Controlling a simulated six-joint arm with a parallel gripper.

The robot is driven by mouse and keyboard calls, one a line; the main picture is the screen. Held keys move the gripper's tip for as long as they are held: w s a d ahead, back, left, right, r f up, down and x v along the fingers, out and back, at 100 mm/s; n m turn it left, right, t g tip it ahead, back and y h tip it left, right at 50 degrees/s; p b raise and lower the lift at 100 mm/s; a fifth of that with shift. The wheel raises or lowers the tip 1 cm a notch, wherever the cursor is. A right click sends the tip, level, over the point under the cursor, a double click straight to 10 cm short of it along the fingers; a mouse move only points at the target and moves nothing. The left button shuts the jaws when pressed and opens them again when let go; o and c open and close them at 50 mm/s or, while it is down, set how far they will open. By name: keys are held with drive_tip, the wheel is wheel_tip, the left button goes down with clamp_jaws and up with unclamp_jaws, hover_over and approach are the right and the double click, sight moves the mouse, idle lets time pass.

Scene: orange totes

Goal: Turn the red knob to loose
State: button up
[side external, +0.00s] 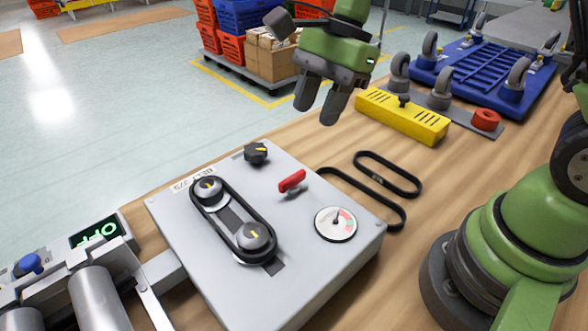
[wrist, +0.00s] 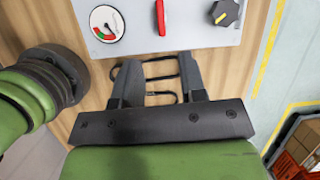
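The red knob (side external: 292,181) is a narrow lever-like handle on the top of a grey panel box (side external: 180,240). In the wrist view the red knob (wrist: 160,16) lies at the top edge, partly cut off, beyond my fingertips. My gripper (side external: 322,112) hangs in the air above and behind the box in the side view. In the wrist view my gripper (wrist: 157,75) has its two fingers spread apart with nothing between them. A round gauge (side external: 336,223) with a red sector sits beside the knob, and it shows in the wrist view (wrist: 106,23).
A black knob (side external: 256,152) with a yellow mark and a belt on two pulleys (side external: 232,220) share the box top. Loose black belts (side external: 388,172), a yellow block (side external: 402,116) and a blue wheeled dolly (side external: 480,75) lie on the wooden table.

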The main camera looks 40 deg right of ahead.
sight(292, 176)
drive_tip(key=shift+m, duration=0.5)
drive_tip(key=x, duration=1.1)
drive_tip(key=shift+w+f, duration=0.1)
drive_tip(key=shift+f, duration=0.25)
clamp_jaws()
